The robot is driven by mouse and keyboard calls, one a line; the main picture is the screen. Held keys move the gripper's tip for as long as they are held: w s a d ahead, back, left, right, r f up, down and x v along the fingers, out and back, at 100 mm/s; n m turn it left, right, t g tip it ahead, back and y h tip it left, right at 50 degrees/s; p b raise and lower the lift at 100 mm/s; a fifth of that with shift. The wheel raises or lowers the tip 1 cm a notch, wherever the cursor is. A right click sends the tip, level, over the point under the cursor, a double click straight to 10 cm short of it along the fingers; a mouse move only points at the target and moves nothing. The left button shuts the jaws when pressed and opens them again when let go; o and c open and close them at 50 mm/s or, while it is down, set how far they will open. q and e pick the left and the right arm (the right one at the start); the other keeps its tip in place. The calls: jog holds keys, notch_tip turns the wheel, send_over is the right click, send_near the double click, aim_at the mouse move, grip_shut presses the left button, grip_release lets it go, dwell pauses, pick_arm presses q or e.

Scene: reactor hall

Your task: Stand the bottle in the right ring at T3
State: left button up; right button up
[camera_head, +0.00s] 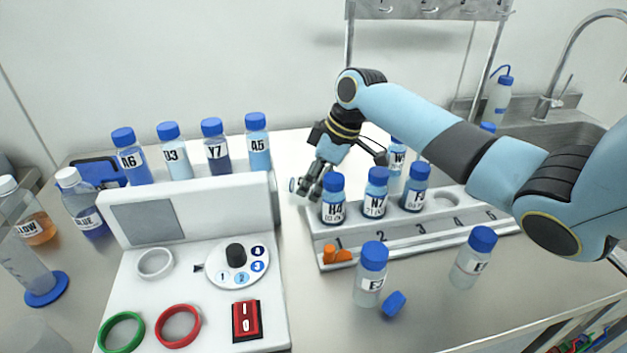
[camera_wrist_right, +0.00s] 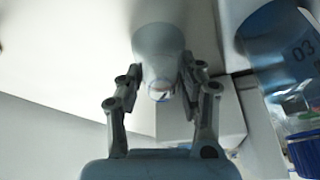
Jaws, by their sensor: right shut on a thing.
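My right gripper (camera_head: 306,188) is left of the numbered rack, behind the bottle H4 (camera_head: 333,202). In the wrist view the right gripper (camera_wrist_right: 163,82) is shut on a pale, rounded, see-through thing (camera_wrist_right: 158,48); I cannot tell whether it is a bottle. Blue-capped bottles N7 (camera_head: 376,196) and F (camera_head: 414,190) stand in the rack. A bottle E7 (camera_head: 371,277) and another pale bottle (camera_head: 472,260) stand in front of it. The console has a green ring (camera_head: 121,332), a red ring (camera_head: 178,326) to its right, and a white ring (camera_head: 154,263). No T3 mark is readable. My left gripper is not in view.
Several blue-capped bottles, such as D3 (camera_head: 175,155) and A5 (camera_head: 258,145), stand behind the console (camera_head: 200,240). The rack (camera_head: 440,235) is numbered along its front. A loose blue cap (camera_head: 394,304) lies on the counter. A sink tap (camera_head: 560,75) is at the right.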

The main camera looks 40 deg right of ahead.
jog(key=shift+f, duration=0.15)
jog(key=o, duration=0.9)
